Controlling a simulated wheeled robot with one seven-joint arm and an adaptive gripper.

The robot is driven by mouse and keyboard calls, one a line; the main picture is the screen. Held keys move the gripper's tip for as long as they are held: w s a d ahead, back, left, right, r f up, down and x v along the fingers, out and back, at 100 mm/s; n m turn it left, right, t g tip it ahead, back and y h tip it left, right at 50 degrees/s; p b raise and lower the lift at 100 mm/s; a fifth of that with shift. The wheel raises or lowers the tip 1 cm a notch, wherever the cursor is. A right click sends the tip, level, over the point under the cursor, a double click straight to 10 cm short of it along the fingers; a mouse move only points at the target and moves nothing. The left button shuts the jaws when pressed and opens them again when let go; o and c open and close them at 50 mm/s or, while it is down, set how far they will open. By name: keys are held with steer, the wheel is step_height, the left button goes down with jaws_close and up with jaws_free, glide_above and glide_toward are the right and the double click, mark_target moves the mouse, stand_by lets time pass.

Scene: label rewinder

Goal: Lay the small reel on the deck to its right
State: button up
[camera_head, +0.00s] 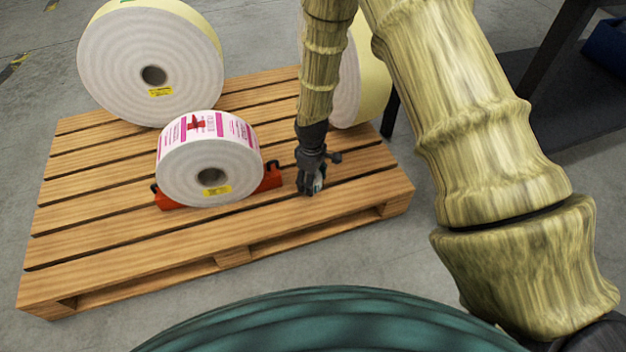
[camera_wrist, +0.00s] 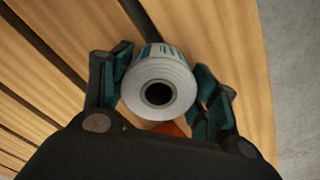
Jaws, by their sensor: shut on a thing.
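The small reel (camera_wrist: 140,97) is white with a dark round core and teal print on its rim. In the wrist view it sits between the two fingers of my gripper (camera_wrist: 160,88), its flat face toward the camera. My gripper (camera_head: 311,185) is shut on it, low over the front right of the wooden pallet deck (camera_head: 120,238). In the head view the fingers hide most of the small reel. A bit of orange-red (camera_wrist: 168,128) shows just below the reel in the wrist view. I cannot tell whether the reel touches the boards.
A mid-size reel with pink print (camera_head: 185,176) rests in a red cradle (camera_head: 272,178) left of my gripper. A large reel (camera_head: 108,70) stands at back left. Another (camera_head: 374,88) stands behind my arm. Bare boards lie right of the gripper, up to the pallet edge.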

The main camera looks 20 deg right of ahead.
steer(key=shift+f, duration=0.15)
steer(key=o, duration=1.1)
step_height(320, 180, up, 12)
steer(key=p, duration=0.7)
steer(key=s+f, duration=0.2)
steer(key=s, duration=0.1)
steer(key=s+f+m, duration=0.1)
steer(key=s+f, duration=0.2)
steer(key=s+f+m, duration=0.1)
steer(key=s+f, duration=0.2)
steer(key=s, duration=0.1)
steer(key=shift+d+y, duration=0.15)
steer(key=shift+y, duration=0.15)
steer(key=s+d+f+m, duration=0.1)
steer(key=s+f+m, duration=0.2)
steer(key=s, duration=1)
steer(key=s+d+f+m, duration=0.2)
steer(key=s+f+m, duration=0.1)
steer(key=s, duration=1)
steer(key=shift+s+d+f+m, duration=0.15)
steer(key=shift+f+m, duration=0.1)
steer(key=shift+m, duration=0.15)
